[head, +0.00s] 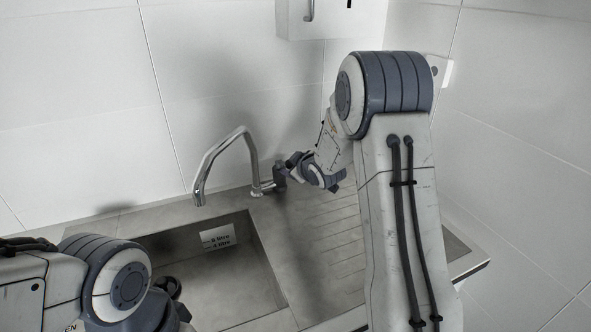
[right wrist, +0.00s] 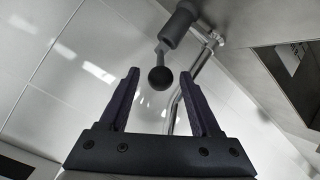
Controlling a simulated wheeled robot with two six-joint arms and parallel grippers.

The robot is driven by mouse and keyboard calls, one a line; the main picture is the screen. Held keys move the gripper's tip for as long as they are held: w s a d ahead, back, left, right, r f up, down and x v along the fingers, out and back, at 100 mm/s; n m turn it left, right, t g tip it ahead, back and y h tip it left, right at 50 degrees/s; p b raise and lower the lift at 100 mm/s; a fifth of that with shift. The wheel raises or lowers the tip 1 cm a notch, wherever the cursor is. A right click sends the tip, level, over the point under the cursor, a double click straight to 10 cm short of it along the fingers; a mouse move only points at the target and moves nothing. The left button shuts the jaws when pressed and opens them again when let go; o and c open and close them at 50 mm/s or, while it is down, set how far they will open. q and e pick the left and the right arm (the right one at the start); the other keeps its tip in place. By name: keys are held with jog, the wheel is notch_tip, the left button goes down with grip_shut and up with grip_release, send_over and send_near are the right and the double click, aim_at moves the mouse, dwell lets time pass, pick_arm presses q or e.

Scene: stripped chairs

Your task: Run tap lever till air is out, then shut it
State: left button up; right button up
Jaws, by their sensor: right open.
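The chrome tap (head: 232,134) arches over the sink, with its spout end pointing down at the left. No water stream shows below the spout. The tap's dark lever body (right wrist: 178,25) has a thin stem ending in a black ball knob (right wrist: 160,78). My right gripper (right wrist: 160,74) is open, and in the right wrist view the knob appears between its two fingers, with gaps on both sides; I cannot tell its depth. In the head view the right gripper (head: 290,166) is beside the tap base, covering the lever partly. My left arm shows lower left, its fingers out of view.
The sink basin (head: 187,240) has a white label (head: 218,237) reading 8 litre and 4 litre on its far side. A ribbed drainboard (head: 325,235) lies right of it. Tiled walls close the back and right. A white box (head: 335,18) hangs above.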

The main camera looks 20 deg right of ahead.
jog(key=shift+v, duration=1.65)
